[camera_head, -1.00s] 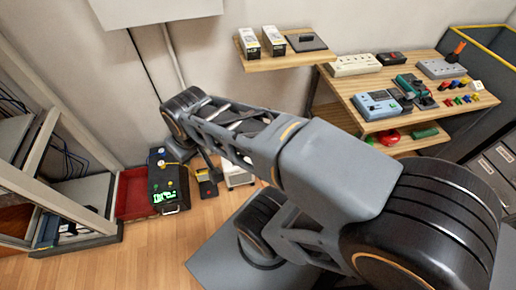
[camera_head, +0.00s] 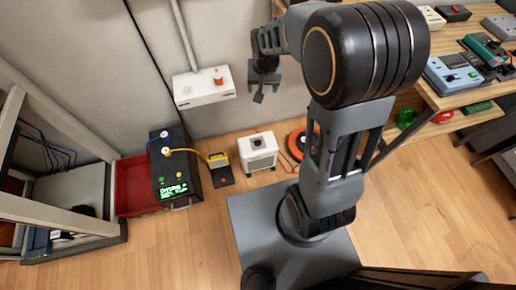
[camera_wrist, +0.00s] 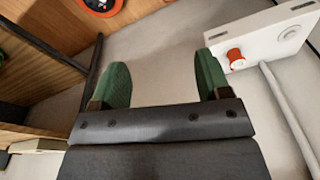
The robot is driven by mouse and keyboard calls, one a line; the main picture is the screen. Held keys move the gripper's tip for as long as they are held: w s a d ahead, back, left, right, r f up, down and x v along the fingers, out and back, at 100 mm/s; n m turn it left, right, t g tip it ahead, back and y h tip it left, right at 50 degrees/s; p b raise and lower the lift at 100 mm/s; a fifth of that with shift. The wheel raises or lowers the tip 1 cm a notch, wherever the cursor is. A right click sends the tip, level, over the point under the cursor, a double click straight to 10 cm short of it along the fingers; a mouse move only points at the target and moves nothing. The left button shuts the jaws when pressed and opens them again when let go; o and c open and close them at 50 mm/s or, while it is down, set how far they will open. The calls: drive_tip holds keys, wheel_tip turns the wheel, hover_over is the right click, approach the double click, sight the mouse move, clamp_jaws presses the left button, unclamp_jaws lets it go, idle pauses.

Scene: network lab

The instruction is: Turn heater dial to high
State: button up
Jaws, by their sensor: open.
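The white heater (camera_head: 258,152) stands on the wood floor near the wall in the head view. A dark round dial (camera_head: 257,141) is on its top; its setting is too small to read. My gripper (camera_head: 264,88) hangs in front of the wall, above the heater and clear of it. In the wrist view my gripper (camera_wrist: 163,82) has its two green fingers apart with nothing between them. I cannot make out the heater in the wrist view.
A white wall box (camera_head: 203,90) with an orange-red knob is left of my gripper, also in the wrist view (camera_wrist: 270,45).

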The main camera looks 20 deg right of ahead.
drive_tip(key=m+g+b, duration=0.1)
drive_tip(key=m+b, duration=0.1)
drive_tip(key=b, duration=0.7)
hover_over(258, 141)
wheel_tip(258, 141, down, 26)
drive_tip(key=shift+m+g, duration=0.4)
wheel_tip(258, 141, down, 22)
drive_tip(key=b, duration=0.7)
drive_tip(key=shift+w, duration=0.1)
drive_tip(key=shift+c, duration=0.5)
drive_tip(key=c, duration=0.8)
